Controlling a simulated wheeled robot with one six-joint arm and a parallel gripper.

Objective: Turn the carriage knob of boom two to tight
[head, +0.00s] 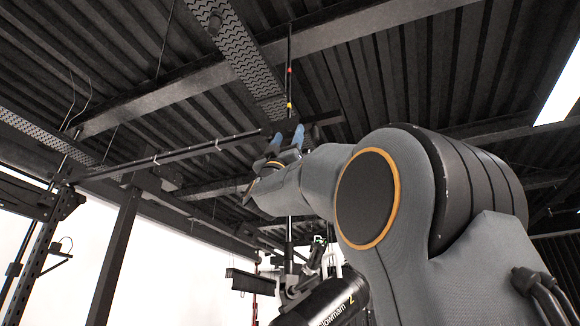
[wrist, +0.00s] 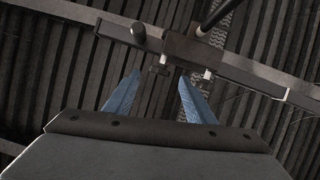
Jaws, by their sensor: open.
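A long dark boom (head: 170,155) runs across the head view and carries a black carriage block near my gripper. In the wrist view the boom (wrist: 260,70) crosses the top, with the carriage (wrist: 192,50) on it. I cannot tell which is the carriage knob. My gripper (wrist: 159,78) is open, its blue fingers on either side of the small dark piece; contact is unclear. In the head view my gripper (head: 286,139) reaches the carriage from below.
A vertical pole (head: 290,75) with red and yellow bands rises above the carriage. A black cylinder (head: 325,303) marked with a yellow 2 sits lower down. Dark posts (head: 118,250) and a rack stand at left. Beams cross the ceiling.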

